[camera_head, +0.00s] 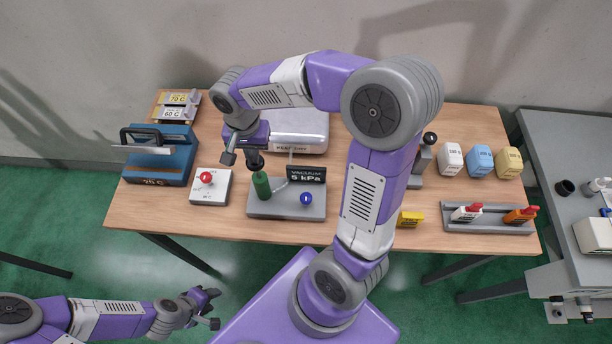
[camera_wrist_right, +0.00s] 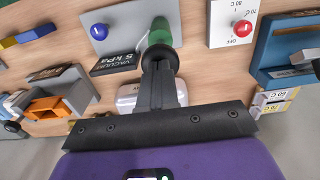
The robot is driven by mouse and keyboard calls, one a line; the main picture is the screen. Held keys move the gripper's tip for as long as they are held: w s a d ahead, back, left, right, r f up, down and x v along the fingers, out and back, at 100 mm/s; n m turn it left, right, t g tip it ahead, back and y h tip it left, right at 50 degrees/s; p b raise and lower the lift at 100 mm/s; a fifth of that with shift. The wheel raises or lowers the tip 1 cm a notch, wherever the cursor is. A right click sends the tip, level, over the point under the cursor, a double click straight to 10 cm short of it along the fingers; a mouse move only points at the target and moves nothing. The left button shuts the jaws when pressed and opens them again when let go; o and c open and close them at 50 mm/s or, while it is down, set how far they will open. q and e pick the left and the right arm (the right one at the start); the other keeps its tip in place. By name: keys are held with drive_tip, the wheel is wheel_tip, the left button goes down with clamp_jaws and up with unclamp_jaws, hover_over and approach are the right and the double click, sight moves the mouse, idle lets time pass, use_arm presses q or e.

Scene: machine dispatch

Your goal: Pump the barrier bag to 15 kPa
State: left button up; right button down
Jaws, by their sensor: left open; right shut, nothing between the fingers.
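The hand pump, a green cylinder (camera_head: 262,187) with a black top (camera_head: 255,164), stands on a grey base (camera_head: 285,209). The base also carries a blue knob (camera_head: 306,198) and a black display (camera_head: 306,175) reading VACUUM 5 kPa. My right gripper (camera_head: 251,151) is shut and empty, right at the pump's black top. In the right wrist view its closed fingers (camera_wrist_right: 161,72) overlap the black top; I cannot tell whether they touch. A pale silvery item (camera_head: 300,130), possibly the barrier bag, lies behind, partly hidden by my arm. My left gripper (camera_head: 206,304) is open and empty, off the table's front.
A white box with a red knob (camera_head: 206,178) and a blue press-like machine (camera_head: 160,155) stand left. White, blue and yellow containers (camera_head: 480,160) and a grey tray (camera_head: 487,226) with two red-topped items stand right. My right arm crosses over the table's middle.

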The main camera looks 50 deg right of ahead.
drive_tip(key=shift+r+p, duration=1.7)
drive_tip(key=shift+r, duration=0.85)
